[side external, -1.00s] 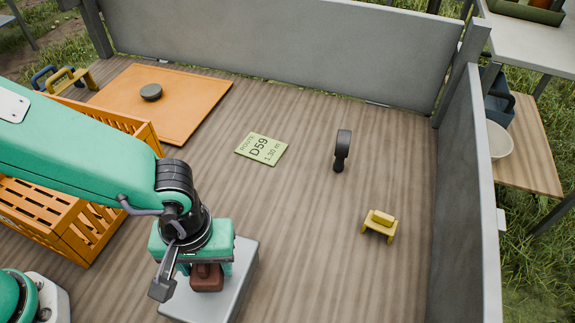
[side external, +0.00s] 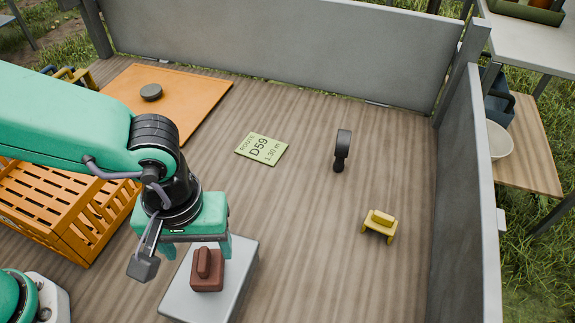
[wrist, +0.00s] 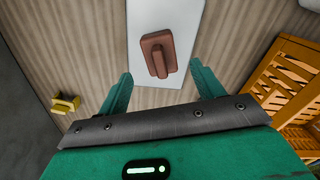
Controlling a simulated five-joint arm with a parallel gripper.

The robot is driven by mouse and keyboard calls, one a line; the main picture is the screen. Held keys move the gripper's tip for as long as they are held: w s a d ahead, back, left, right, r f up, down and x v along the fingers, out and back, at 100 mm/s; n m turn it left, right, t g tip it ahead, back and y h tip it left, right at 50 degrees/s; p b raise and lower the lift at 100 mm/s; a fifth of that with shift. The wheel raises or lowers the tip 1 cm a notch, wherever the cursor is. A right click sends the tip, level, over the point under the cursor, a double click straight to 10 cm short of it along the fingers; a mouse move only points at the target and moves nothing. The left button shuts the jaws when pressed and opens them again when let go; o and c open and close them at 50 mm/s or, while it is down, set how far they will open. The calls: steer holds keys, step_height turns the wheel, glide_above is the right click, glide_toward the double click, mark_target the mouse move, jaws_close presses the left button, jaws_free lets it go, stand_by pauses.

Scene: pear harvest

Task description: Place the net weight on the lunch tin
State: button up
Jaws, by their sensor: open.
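The net weight, which I take to be the red-brown block with a raised grip (side external: 207,271), rests upright on the pale grey lunch tin (side external: 180,299). In the wrist view the weight (wrist: 158,53) sits within the top of the tin (wrist: 195,14), near the tin's end closest to my gripper. My gripper (side external: 197,247) is open and empty above and behind the weight in the side view. In the wrist view its two fingers (wrist: 161,85) are spread wide, with the weight ahead of them and clear of both.
An orange slatted crate (side external: 66,228) stands left of the tin. An orange board (side external: 190,105) with a dark disc (side external: 151,92) lies behind it. A green route card (side external: 261,149), a black-headed object (side external: 342,150) and a small yellow stand (side external: 380,225) are on the planks. Grey walls (side external: 300,45) border the bed.

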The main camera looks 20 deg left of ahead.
mark_target(201, 258)
step_height(201, 258, up, 6)
stand_by(0.4)
steer(key=shift+a, duration=0.1)
stand_by(0.4)
steer(key=w+a+r+m+t, duration=0.1)
steer(key=a+r+m+t, duration=0.1)
steer(key=a, duration=1.3)
steer(key=w+a+r+m+t, duration=0.1)
steer(key=a+r+m+t, duration=0.1)
steer(key=a, duration=1.2)
steer(key=shift+a+r+t, duration=0.35)
steer(key=shift+a+t, duration=0.05)
steer(key=shift+t, duration=0.4)
